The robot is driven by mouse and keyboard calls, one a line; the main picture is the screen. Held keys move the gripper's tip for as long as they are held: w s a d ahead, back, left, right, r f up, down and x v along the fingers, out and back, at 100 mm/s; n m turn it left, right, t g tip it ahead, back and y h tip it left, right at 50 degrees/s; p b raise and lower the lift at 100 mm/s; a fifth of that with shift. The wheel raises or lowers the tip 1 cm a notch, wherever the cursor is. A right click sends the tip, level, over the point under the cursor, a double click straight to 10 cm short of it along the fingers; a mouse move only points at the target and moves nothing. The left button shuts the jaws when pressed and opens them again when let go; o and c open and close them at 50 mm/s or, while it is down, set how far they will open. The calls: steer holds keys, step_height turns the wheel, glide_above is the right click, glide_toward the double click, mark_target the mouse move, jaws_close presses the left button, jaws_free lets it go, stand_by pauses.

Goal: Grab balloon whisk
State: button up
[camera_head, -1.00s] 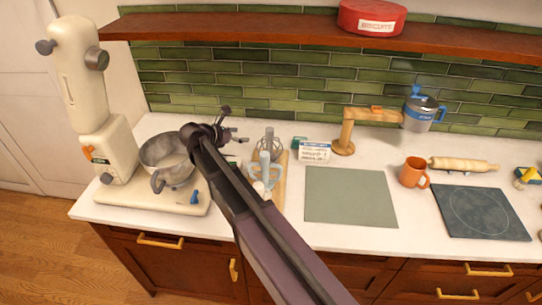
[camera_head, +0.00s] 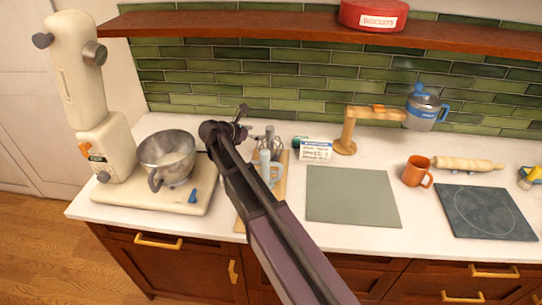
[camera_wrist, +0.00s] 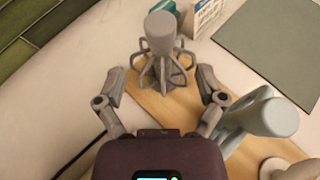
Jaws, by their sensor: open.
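A grey whisk-like tool (camera_wrist: 160,66) with several bent wire loops and a thick rounded end stands at the top middle of the wrist view. It also shows in the head view (camera_head: 270,137), right of my gripper (camera_head: 241,121) and partly hidden by my arm. In the wrist view my gripper (camera_wrist: 160,80) is open and empty, with one finger on either side of the whisk's wires. I cannot tell whether the fingers touch it. A pale blue tool (camera_wrist: 262,117) with a thick handle lies close to the right finger.
A wooden board (camera_wrist: 185,106) lies under the tools. A mixer with a steel bowl (camera_head: 167,156) stands left. A small white labelled box (camera_head: 316,151), a grey-green mat (camera_head: 352,196) and an orange mug (camera_head: 416,171) are to the right. A wooden shelf (camera_head: 300,32) runs above.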

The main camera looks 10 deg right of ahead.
mark_target(270, 131)
steer(key=shift+x, duration=0.9)
steer(key=shift+r+b+x, duration=0.15)
steer(key=shift+b+x, duration=0.35)
steer(key=shift+x, duration=0.8)
steer(key=shift+r+b+x, duration=0.2)
steer(key=shift+b+x, duration=0.3)
steer(key=shift+x, duration=0.8)
steer(key=shift+d, duration=0.2)
jaws_close()
